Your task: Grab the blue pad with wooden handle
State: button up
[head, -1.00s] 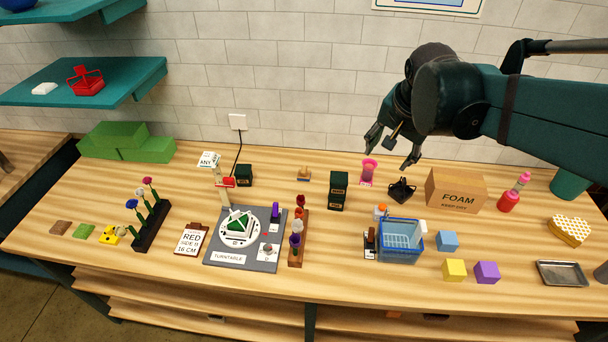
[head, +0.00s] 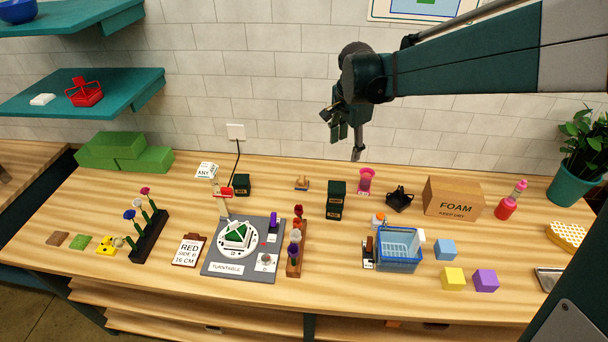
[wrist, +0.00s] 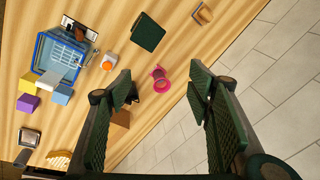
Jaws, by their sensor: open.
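The small pad with a wooden handle (head: 302,183) sits on the table near the wall, left of the dark green box. It looks bluish at the base and tan on top. In the wrist view the pad (wrist: 202,14) is at the top edge, partly blurred by its small size. My gripper (head: 342,137) is in the air in front of the wall, above and to the right of the pad. In the wrist view my gripper (wrist: 165,85) has its fingers wide apart with nothing between them.
The dark green box (head: 336,200), pink hourglass-shaped object (head: 366,181) and black holder (head: 399,198) stand to the pad's right. A small dark box (head: 242,185) with a cord stands to its left. A blue basket (head: 398,255) and turntable (head: 245,262) are nearer the front. The table around the pad is clear.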

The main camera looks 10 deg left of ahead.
jog(key=w+a+f+m+g, duration=0.1)
jog(key=w+a+f+m, duration=0.3)
jog(key=w+a+f, duration=0.6)
jog(key=m+g+h, duration=0.1)
jog(key=m, duration=0.2)
send_over(302, 178)
jog(key=f, duration=1.1)
jog(key=shift+a+f, duration=0.1)
jog(key=shift+a, duration=0.15)
jog(key=shift+a+f, duration=0.25)
jog(key=shift+f, duration=0.2)
jog(key=shift+f, duration=0.1)
jog(key=shift+d+f+p, duration=0.15)
jog(key=shift+f+p, duration=0.15)
jog(key=shift+f, duration=0.9)
jog(key=shift+f, duration=0.1)
jog(key=shift+d+f+p, duration=0.2)
jog(key=shift+f, duration=1.05)
jog(key=shift+d+f+p, duration=0.15)
jog(key=shift+f+p, duration=0.05)
jog(key=shift+f, duration=1)
